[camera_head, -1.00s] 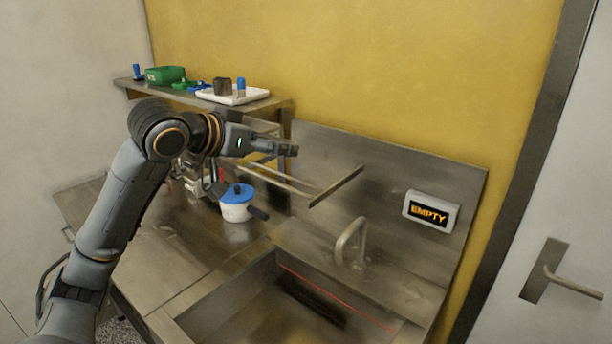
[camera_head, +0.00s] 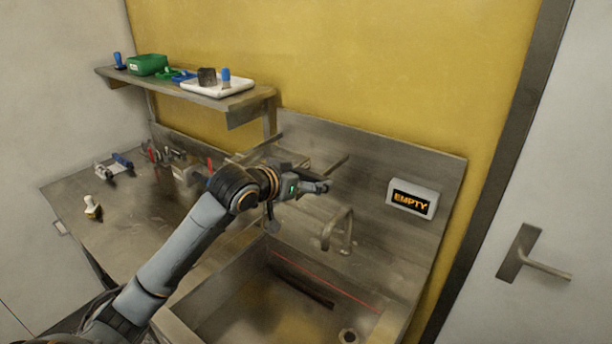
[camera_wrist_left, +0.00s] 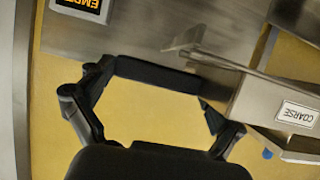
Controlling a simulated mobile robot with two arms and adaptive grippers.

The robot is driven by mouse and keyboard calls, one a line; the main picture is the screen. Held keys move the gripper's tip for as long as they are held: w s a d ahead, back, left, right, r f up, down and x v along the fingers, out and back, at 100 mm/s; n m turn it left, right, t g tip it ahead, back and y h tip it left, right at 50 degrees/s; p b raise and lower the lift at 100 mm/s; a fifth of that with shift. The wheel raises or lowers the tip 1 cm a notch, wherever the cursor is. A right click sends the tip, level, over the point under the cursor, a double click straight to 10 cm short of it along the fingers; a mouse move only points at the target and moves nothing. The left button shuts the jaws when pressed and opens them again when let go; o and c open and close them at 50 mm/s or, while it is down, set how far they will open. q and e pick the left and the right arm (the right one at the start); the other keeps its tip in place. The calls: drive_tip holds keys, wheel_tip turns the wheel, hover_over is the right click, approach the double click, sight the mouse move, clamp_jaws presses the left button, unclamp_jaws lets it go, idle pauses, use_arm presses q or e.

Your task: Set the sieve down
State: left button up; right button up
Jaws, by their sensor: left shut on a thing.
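My left gripper (camera_head: 322,187) is in the head view, over the back of the counter, behind and left of the sink tap. In the left wrist view the sieve (camera_wrist_left: 258,98) is at the right, with a white label reading COARSE. The dark fingers (camera_wrist_left: 157,76) meet at a black bar; the exact grip point is unclear.
The sink (camera_head: 270,310) lies in front, with a tap (camera_head: 345,230) close to my gripper. A display (camera_head: 412,198) reading EMPTY is on the back panel. A shelf (camera_head: 240,103) with a white tray (camera_head: 205,88) and green box (camera_head: 147,65) is at the upper left. The left counter has clear room.

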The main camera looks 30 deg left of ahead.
drive_tip(key=shift+d, duration=0.15)
use_arm(q)
drive_tip(key=o, duration=0.9)
use_arm(e)
drive_tip(key=shift+d, duration=0.2)
use_arm(q)
drive_tip(key=shift+b+v, duration=1.65)
drive_tip(key=shift+v, duration=4.4)
use_arm(e)
drive_tip(key=shift+a+f, duration=0.2)
drive_tip(key=shift+f, duration=1.45)
